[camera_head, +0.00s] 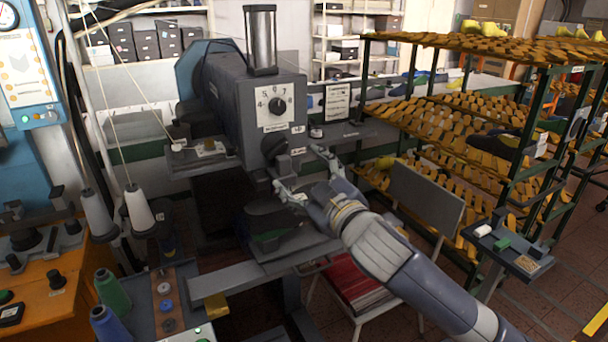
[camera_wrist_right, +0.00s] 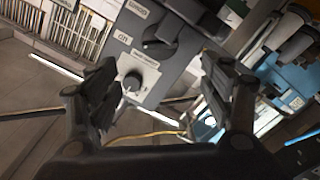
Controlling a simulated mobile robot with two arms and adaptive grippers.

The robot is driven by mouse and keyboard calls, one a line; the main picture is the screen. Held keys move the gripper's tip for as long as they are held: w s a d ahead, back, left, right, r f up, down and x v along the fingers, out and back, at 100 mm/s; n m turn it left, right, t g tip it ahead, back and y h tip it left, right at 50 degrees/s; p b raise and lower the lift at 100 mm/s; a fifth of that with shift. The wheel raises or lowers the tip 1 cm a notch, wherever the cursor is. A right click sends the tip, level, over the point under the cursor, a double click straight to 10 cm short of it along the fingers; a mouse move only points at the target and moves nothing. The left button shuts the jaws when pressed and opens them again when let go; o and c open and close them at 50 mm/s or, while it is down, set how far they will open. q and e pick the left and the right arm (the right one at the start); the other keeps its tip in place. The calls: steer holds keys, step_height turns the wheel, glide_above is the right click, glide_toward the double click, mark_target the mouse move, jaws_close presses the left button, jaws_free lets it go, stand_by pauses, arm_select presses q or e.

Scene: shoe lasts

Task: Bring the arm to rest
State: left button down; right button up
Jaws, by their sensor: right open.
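My right arm (camera_head: 385,255) reaches in from the lower right in the head view. Its gripper (camera_head: 298,172) is open and stands in front of the grey machine (camera_head: 265,112), just below its dial and knob. In the right wrist view the two fingers of the right gripper (camera_wrist_right: 165,95) are spread wide with nothing between them. Beyond them a panel with a round knob (camera_wrist_right: 133,82) and an "ON" label shows; I cannot tell whether a finger touches it. My left gripper is in neither view.
Green-framed racks (camera_head: 520,150) full of yellow-brown shoe lasts stand at the right. A chair (camera_head: 428,197) with a red seat stands under my right arm. Thread cones (camera_head: 138,208) and an orange bench (camera_head: 50,305) are at the left. A small stand (camera_head: 505,248) holds brushes at the right.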

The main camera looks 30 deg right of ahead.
stand_by(0.4)
steer(key=s+a+f+m+g, duration=0.15)
steer(key=s+f+g, duration=0.35)
steer(key=f, duration=0.7)
steer(key=s+a+f+m+g, duration=0.1)
steer(key=s+f+m+g, duration=0.15)
steer(key=s+f, duration=0.75)
steer(key=s+a+f+m+g, duration=0.15)
steer(key=s+f+g, duration=0.25)
steer(key=s+f, duration=0.4)
steer(key=s+a+f+g, duration=0.3)
steer(key=s+f, duration=0.5)
steer(key=s, duration=0.1)
step_height(320, 180, down, 28)
steer(key=s+g, duration=0.1)
steer(key=s+d+f, duration=0.1)
steer(key=s+f, duration=0.6)
steer(key=s, duration=0.1)
steer(key=s+d+f+g+b, duration=0.1)
steer(key=s+d+f, duration=0.1)
steer(key=s+f, duration=0.6)
steer(key=shift+s+d+n, duration=0.3)
steer(key=shift+s+n, duration=0.05)
